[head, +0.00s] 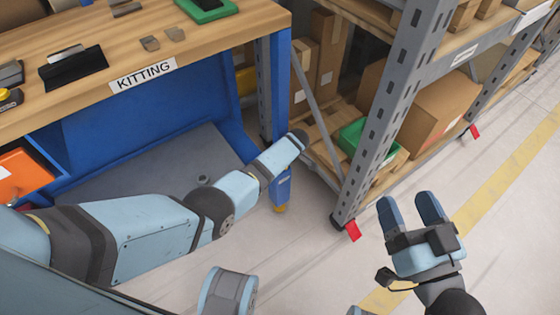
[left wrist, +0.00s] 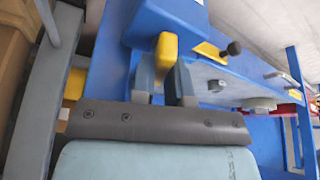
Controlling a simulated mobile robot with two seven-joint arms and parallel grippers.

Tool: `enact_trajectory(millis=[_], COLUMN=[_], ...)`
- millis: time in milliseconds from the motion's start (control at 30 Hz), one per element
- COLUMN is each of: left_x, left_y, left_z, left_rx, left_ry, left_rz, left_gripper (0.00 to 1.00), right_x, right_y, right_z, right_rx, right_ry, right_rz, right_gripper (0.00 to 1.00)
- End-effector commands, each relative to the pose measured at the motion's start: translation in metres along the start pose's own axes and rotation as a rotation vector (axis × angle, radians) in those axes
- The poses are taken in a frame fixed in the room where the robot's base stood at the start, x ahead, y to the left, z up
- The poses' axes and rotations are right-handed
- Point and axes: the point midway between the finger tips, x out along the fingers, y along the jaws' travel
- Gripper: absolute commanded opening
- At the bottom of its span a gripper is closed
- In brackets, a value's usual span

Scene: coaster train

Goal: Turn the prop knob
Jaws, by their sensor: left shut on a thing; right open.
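In the left wrist view, a yellow knob-like piece (left wrist: 166,52) stands out from a blue frame (left wrist: 115,62). My left gripper (left wrist: 161,80) has its two fingers on either side of this yellow piece and is shut on it. Whether this is the prop knob I cannot tell for certain. A black round knob (left wrist: 234,48) on a yellow bracket (left wrist: 208,50) sits just to the right, apart from the fingers. In the head view, my left arm reaches to the blue table leg, and its fingers are hidden there. My right gripper (head: 409,208) is open and empty above the floor.
A wooden-topped bench labelled KITTING (head: 143,75) stands at upper left on a blue frame. A grey metal rack (head: 385,110) with cardboard boxes (head: 440,108) and a green bin (head: 366,145) stands close to the right. The floor around my right gripper is clear.

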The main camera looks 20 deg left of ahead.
Motion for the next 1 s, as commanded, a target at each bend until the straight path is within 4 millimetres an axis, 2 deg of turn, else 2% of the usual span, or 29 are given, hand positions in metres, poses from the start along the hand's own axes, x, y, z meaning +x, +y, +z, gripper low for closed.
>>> enact_trajectory(millis=[267,300,333,367,667,767,867,1000], left_x=[0.000,0.000,0.000,0.000,-0.003,-0.015,-0.034,-0.068], left_y=[0.000,0.000,0.000,0.000,0.000,0.001,0.000,0.000], left_z=[-0.001,-0.001,-0.001,-0.001,-0.001,-0.001,-0.002,-0.003], left_rx=[-0.001,-0.001,-0.001,-0.001,0.000,0.000,-0.001,-0.002], left_ry=[0.000,0.000,0.000,0.000,0.000,0.000,-0.001,-0.002], left_rz=[-0.001,-0.001,-0.001,-0.001,0.001,0.002,0.002,0.003], left_gripper=[0.00,0.17,0.24,0.26,0.26,0.26,0.26,0.26], right_x=[0.000,0.000,0.000,0.000,0.000,0.001,0.000,-0.002], right_y=[0.000,0.000,0.000,0.000,0.000,-0.001,-0.005,-0.003], right_z=[-0.001,-0.001,-0.001,-0.001,-0.003,-0.011,-0.027,-0.036], right_rx=[0.000,-0.001,-0.001,-0.001,-0.002,-0.006,-0.006,-0.019], right_ry=[0.001,0.001,0.001,0.001,0.002,0.022,0.074,0.077], right_rz=[0.000,0.000,0.000,0.000,0.001,0.002,0.005,0.029], right_gripper=[0.70,0.70,0.70,0.70,0.70,0.70,0.70,0.70])
